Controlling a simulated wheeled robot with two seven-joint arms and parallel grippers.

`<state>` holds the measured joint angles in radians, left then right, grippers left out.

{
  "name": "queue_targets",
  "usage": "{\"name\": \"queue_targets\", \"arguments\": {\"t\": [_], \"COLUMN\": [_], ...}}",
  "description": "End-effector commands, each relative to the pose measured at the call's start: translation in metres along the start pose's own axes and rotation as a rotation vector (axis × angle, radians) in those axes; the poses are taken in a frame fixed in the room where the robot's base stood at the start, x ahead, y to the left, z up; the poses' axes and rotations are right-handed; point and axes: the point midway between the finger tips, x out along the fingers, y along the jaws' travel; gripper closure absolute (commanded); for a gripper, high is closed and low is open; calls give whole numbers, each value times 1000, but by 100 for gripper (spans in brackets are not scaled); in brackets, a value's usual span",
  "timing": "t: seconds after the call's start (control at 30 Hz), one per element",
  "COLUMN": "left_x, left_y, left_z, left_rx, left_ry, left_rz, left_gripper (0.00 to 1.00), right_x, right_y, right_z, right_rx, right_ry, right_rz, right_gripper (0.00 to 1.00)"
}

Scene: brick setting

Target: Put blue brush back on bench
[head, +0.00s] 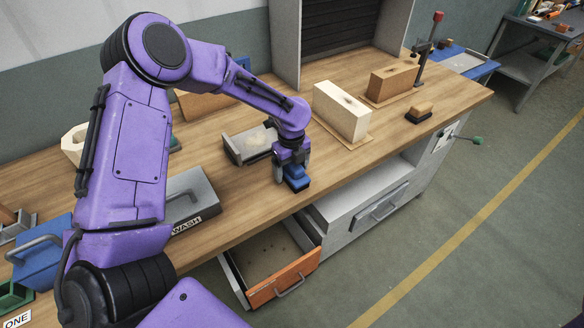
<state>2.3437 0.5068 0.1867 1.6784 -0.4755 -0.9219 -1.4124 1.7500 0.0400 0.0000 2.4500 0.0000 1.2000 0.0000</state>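The blue brush (296,178) has a blue block body and a dark underside. It is at the front part of the wooden bench (235,219), above the open drawer. My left gripper (292,172) points down over it, with its fingers on either side of the brush's upper part, and appears shut on it. Whether the dark underside touches the bench top or is slightly above it is hard to tell. My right gripper is not in view.
A grey metal tray (232,149) lies behind the gripper. A pale block (342,112), an orange-brown block (393,82) and a tan brush (419,112) stand to the right. A grey WASH box (190,196) is left. An orange-fronted drawer (284,279) hangs open below.

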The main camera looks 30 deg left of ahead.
Motion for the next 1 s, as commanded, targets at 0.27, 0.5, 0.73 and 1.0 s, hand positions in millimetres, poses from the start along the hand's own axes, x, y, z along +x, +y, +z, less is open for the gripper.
{"name": "queue_targets", "arguments": {"t": [0.27, 0.5, 0.73, 1.0], "left_x": [-9, -66, -113, -124], "left_y": [-1, -1, -1, 0], "left_z": [0, 1, 1, 0], "left_rx": [0, 0, -1, 0], "left_ry": [-1, -2, -1, 1], "left_rz": [-2, -5, -1, 2], "left_gripper": [18, 18, 18, 18], "right_x": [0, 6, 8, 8], "right_y": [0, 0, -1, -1], "right_z": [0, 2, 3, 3], "right_rx": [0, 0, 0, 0], "right_ry": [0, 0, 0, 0], "right_rz": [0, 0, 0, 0], "right_gripper": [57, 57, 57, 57]}}
